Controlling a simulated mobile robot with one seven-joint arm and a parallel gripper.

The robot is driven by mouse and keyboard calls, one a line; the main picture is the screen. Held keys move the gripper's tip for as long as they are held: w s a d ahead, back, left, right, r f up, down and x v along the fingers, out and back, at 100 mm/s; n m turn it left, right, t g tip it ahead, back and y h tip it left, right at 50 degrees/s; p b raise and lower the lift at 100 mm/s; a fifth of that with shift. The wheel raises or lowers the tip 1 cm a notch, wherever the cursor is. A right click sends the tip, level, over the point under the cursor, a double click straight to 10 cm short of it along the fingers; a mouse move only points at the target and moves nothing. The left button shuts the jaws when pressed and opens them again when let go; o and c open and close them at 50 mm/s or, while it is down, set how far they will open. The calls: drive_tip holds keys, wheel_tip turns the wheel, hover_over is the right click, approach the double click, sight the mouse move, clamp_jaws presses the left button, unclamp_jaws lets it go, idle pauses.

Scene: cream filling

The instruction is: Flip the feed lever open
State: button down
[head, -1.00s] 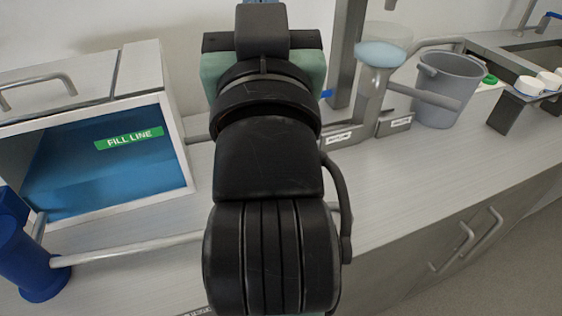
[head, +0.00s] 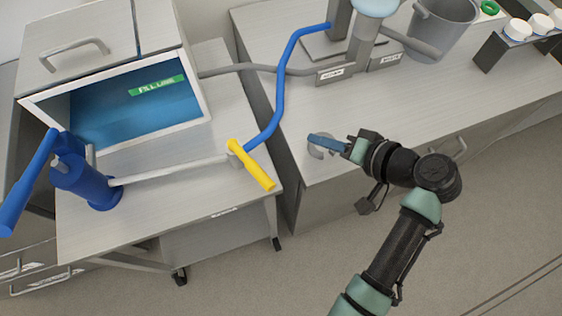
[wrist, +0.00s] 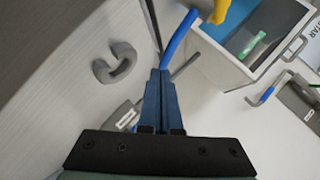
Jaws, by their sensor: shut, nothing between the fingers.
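A yellow lever (head: 251,165) sits at the end of a grey pipe beside the tank, where a blue hose (head: 278,105) joins it. It lies slanted across the pipe line in the head view. Its yellow handle (wrist: 221,9) also shows at the top edge of the wrist view, partly cut off. My gripper (head: 314,137) is to the right of the lever, above the neighbouring counter and apart from the lever. Its blue fingers (wrist: 160,73) are shut with nothing between them.
A grey C-shaped piece (head: 317,153) is close to my fingers, on the counter. A tank (head: 205,112) with a fill line and a blue hand pump (head: 88,180) stand left. A grey bucket (head: 440,30) stands at the back right. A gap separates the cart from the counter.

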sight(252, 166)
drive_tip(key=s+d+m+t+y, duration=0.2)
drive_tip(key=s+y, duration=0.3)
drive_tip(key=s, duration=0.4)
drive_tip(key=shift+d+f+t+y, duration=0.3)
drive_tip(key=shift+d+f+t, duration=0.1)
drive_tip(key=shift+f, duration=0.05)
drive_tip(key=shift+a, duration=0.1)
drive_tip(key=shift+w+a+f+p, duration=0.2)
drive_tip(key=shift+w+a+p, duration=0.35)
drive_tip(key=shift+a, duration=1.25)
drive_tip(key=shift+w+a+f+p, duration=0.2)
drive_tip(key=shift+w+a+p, duration=0.35)
drive_tip(key=shift+a, duration=1.25)
drive_tip(key=shift+w+a+f+p, duration=0.2)
drive_tip(key=shift+w+a+p, duration=0.35)
drive_tip(key=shift+a, duration=1.25)
drive_tip(key=shift+w, duration=0.15)
drive_tip(key=shift+m, duration=0.3)
